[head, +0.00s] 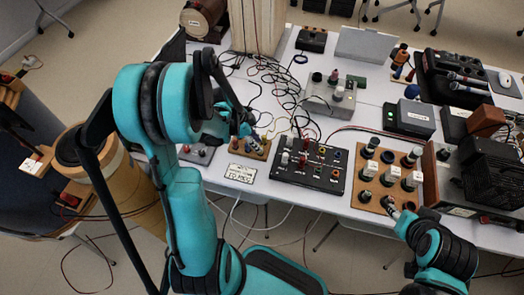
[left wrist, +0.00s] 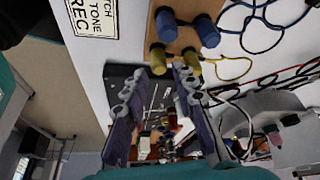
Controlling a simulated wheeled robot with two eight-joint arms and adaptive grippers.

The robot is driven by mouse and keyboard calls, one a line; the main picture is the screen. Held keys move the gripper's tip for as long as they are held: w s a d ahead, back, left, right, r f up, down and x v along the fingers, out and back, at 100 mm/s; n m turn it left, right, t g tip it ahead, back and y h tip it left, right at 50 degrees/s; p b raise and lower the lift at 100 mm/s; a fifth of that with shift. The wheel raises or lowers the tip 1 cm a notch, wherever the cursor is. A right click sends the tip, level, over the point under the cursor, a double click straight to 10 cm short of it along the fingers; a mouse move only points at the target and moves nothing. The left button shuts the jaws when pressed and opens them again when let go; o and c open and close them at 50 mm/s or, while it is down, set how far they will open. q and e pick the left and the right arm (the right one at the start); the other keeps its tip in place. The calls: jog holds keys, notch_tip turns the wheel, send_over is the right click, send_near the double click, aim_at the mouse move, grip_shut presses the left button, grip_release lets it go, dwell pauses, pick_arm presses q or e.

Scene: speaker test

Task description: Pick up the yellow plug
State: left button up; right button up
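Two yellow plugs (left wrist: 158,60) stand on a wooden block (left wrist: 187,40) beside two blue plugs (left wrist: 170,25) in the left wrist view. The wooden block also shows in the head view (head: 255,154), partly hidden by my left gripper (head: 238,126). In the left wrist view my left gripper (left wrist: 158,84) has its fingers apart, with nothing visibly held between them. One yellow plug appears between the fingertip lines, the other by the right finger; contact cannot be told. My right gripper (head: 397,209) is by the wooden board at right; its fingers are too small to read.
A white sign (head: 241,173) lies in front of the block. A black panel (head: 310,165) with knobs and jacks stands to its right. Loose black cables (head: 268,75) tangle behind the block.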

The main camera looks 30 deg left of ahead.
pick_arm(q)
jog(key=b+x, duration=0.1)
jog(key=x, duration=0.3)
jog(key=shift+f+b, duration=0.1)
jog(key=shift+b, duration=0.25)
jog(key=shift+c, duration=0.9)
jog(key=shift+a, duration=0.1)
grip_shut()
jog(key=shift+r+p, duration=0.3)
jog(key=shift+r, duration=0.25)
jog(key=r, duration=0.1)
jog(key=r+p, duration=0.2)
jog(key=r, duration=0.1)
jog(key=shift+s+d, duration=0.15)
jog(key=shift+d, duration=0.1)
jog(key=s+d+r+p, duration=0.3)
jog(key=d+r, duration=0.3)
jog(key=d, duration=0.4)
jog(key=shift+d+p, duration=0.35)
jog(key=shift+s+r, duration=0.1)
jog(key=shift+r, duration=0.05)
